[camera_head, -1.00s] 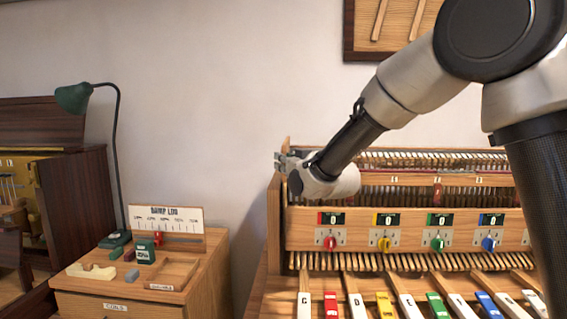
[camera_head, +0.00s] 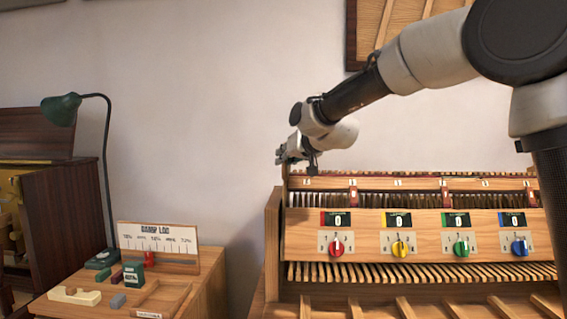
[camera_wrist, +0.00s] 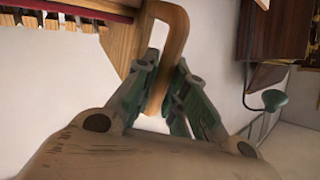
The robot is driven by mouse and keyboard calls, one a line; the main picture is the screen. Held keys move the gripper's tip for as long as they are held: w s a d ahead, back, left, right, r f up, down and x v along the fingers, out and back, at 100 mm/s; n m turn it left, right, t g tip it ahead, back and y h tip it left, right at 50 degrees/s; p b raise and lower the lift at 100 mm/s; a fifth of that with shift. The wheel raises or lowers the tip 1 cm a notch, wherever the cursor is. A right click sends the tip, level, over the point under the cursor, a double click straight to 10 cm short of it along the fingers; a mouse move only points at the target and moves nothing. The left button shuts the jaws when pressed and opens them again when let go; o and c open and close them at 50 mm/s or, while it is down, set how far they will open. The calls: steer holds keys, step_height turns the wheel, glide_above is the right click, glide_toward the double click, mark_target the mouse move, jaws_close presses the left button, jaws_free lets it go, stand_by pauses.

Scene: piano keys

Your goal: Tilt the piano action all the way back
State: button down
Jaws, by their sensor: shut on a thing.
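The piano action (camera_head: 415,184), a wooden rail above a row of dark and red parts, sits in the piano's wooden case behind the front panel. In the wrist view, a curved wooden handle (camera_wrist: 177,34) joins the end of the action's wooden frame (camera_wrist: 122,35). My gripper (camera_wrist: 163,92) is shut around the straight part of this handle. In the head view my gripper (camera_head: 290,157) is at the action's upper left end, and the handle is hidden there. How far the action leans is hard to tell from the front.
The front panel (camera_head: 372,241) carries red, yellow, green and blue knobs below small displays. A side table (camera_head: 205,290) with a chart board (camera_head: 160,240), small blocks and a green lamp (camera_head: 62,109) stands left. The wall above the action is bare beside a hanging frame (camera_head: 352,40).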

steer(key=shift+w+d, duration=0.1)
steer(key=shift+w, duration=0.25)
steer(key=shift+r, duration=0.2)
steer(key=c, duration=1.5)
jaws_free()
steer(key=shift+w, duration=0.1)
steer(key=shift+o, duration=0.2)
steer(key=v, duration=1.2)
steer(key=shift+r, duration=0.2)
